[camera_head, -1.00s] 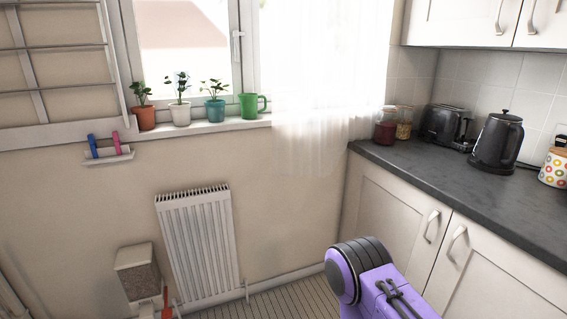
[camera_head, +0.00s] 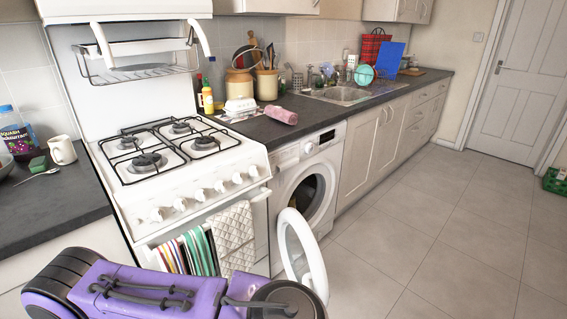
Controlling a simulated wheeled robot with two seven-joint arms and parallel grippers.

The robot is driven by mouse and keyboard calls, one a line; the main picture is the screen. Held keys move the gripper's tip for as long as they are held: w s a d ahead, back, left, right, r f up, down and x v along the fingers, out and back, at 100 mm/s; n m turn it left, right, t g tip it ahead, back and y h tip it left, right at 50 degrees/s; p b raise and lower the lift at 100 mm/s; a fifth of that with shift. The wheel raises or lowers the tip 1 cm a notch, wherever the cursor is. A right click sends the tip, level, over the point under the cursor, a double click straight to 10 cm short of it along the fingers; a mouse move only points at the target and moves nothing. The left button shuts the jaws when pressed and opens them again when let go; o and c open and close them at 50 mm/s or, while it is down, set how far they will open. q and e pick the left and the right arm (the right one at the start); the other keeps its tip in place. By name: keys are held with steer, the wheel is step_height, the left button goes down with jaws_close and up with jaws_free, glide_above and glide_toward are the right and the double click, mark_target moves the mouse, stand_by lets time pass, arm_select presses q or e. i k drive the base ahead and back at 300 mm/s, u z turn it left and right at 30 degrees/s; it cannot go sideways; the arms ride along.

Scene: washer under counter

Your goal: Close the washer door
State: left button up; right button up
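The washer (camera_head: 308,180) is a white front-loader under the dark counter, just right of the stove. Its round door (camera_head: 301,252) stands open, swung out toward me, with a white ring frame. The dark drum opening (camera_head: 312,195) shows behind it. A purple arm link of mine crosses the bottom left of the view, its dark joint close to the lower part of the door in the picture. I cannot tell whether they touch. Neither gripper is in view.
A white gas stove (camera_head: 190,185) with towels on its front rail stands left of the washer. Cupboards (camera_head: 372,145) run along the right of the washer. The tiled floor (camera_head: 430,230) is clear. A green crate (camera_head: 555,182) sits by the far door.

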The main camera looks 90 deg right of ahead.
mark_target(288, 217)
steer(key=z, duration=2.9)
steer(key=i, duration=1)
steer(key=z, duration=0.9)
steer(key=k, duration=0.7)
steer(key=u, duration=0.65)
